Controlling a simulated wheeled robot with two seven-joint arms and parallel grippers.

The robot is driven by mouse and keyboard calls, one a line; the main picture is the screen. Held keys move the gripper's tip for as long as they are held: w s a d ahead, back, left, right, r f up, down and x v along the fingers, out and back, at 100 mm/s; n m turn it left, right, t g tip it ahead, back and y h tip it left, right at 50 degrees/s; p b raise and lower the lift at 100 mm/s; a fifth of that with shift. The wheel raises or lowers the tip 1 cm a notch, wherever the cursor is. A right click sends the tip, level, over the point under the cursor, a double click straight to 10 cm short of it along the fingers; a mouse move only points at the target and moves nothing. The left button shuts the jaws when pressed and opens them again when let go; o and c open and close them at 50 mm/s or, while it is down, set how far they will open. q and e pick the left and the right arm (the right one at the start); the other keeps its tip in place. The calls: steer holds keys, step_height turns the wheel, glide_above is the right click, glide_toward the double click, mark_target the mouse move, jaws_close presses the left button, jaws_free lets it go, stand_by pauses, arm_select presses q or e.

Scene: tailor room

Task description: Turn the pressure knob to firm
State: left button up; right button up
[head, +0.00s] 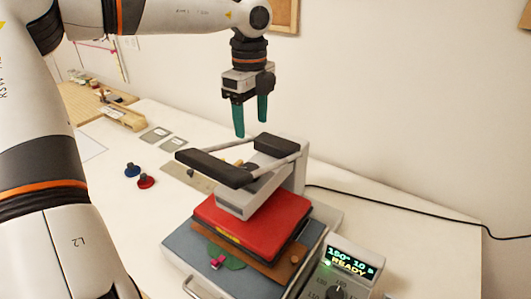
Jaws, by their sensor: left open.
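A heat press with a red upper platen (255,222) stands on the white table. Its black handle bar (213,168) runs across the top, below my left gripper. A control box (352,258) at the lower right has a lit display with "READY" on it and a dark round knob (335,291) near the bottom picture edge. The markings round this knob are too small to read, so its setting cannot be told. My left gripper (251,128) is open and empty, with green fingers pointing down above the back of the press, well away from the control box. My right gripper is not in view.
A blue spool (132,170) and a red spool (146,181) stand on the table at the left, near two grey squares (155,135). A black cable (400,208) runs right from the press. A wall is close behind. The table right of the press is mostly clear.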

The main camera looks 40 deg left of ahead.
arm_select(q)
steer(key=p, duration=0.2)
glide_above(250, 168)
steer(key=f, duration=0.5)
steer(key=shift+s+f, duration=0.1)
steer(key=shift+s, duration=0.25)
steer(key=f, duration=0.2)
steer(key=w+f, duration=0.1)
steer(key=f, duration=0.1)
steer(key=shift+a+f+p, duration=0.1)
steer(key=shift+f+p, duration=0.2)
steer(key=shift+p, duration=0.05)
steer(key=shift+f, duration=0.35)
steer(key=shift+s+f, duration=0.15)
steer(key=shift+f, duration=0.15)
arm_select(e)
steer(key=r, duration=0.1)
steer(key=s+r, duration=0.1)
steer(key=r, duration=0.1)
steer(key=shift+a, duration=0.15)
arm_select(q)
steer(key=shift+c, duration=0.3)
steer(key=c, duration=0.9)
steer(key=shift+f, duration=0.1)
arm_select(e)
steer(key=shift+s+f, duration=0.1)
